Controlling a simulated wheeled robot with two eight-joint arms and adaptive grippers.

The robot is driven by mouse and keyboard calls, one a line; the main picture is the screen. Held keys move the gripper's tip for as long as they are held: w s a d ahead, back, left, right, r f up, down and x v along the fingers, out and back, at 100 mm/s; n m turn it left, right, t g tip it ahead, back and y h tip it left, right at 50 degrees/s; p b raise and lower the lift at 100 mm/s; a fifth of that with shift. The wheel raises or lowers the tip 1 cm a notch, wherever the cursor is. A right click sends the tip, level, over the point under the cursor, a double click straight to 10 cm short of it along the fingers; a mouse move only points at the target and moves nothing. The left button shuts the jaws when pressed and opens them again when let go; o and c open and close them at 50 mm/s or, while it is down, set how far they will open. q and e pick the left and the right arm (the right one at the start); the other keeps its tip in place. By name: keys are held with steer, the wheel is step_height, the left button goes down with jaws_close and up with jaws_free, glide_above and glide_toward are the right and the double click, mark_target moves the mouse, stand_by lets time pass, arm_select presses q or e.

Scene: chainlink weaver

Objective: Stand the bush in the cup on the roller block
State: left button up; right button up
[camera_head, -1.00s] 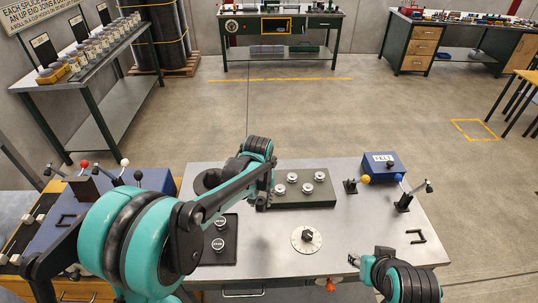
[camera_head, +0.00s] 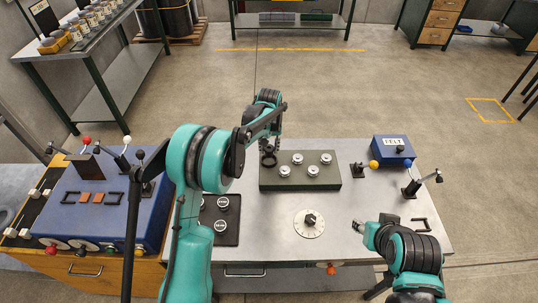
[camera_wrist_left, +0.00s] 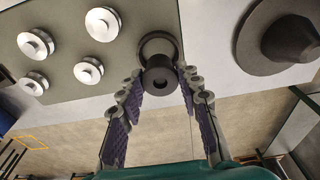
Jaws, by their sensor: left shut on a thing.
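The roller block (camera_head: 300,184) is a dark green slab with several silver rollers, in the middle of the bench. It also fills the upper left of the left wrist view (camera_wrist_left: 75,78). My left gripper (camera_wrist_left: 160,80) is shut on the bush (camera_wrist_left: 160,78), a dark flanged cylinder with a hole in its near end. A dark ring, seemingly the cup (camera_wrist_left: 145,42), shows just beyond the bush at the block's edge. It shows at the block's left end in the head view (camera_head: 268,161). I cannot tell whether bush and cup touch. My right gripper (camera_head: 358,227) is low at the right; its opening is unclear.
A dark cone-shaped piece (camera_wrist_left: 275,45) stands beside the block. A white dial (camera_head: 309,223) lies in front of it, and a dark tray with round pieces (camera_head: 220,235) is front left. A blue box (camera_head: 392,151) and levers stand right; a blue console (camera_head: 90,205) is left.

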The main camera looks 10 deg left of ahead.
mark_target(269, 150)
arm_select(q)
step_height(269, 150, down, 4)
steer(key=shift+f, duration=0.1)
steer(key=shift+b, duration=0.3)
steer(key=o, duration=1.3)
steer(key=shift+f, duration=0.1)
steer(key=shift+c, duration=0.2)
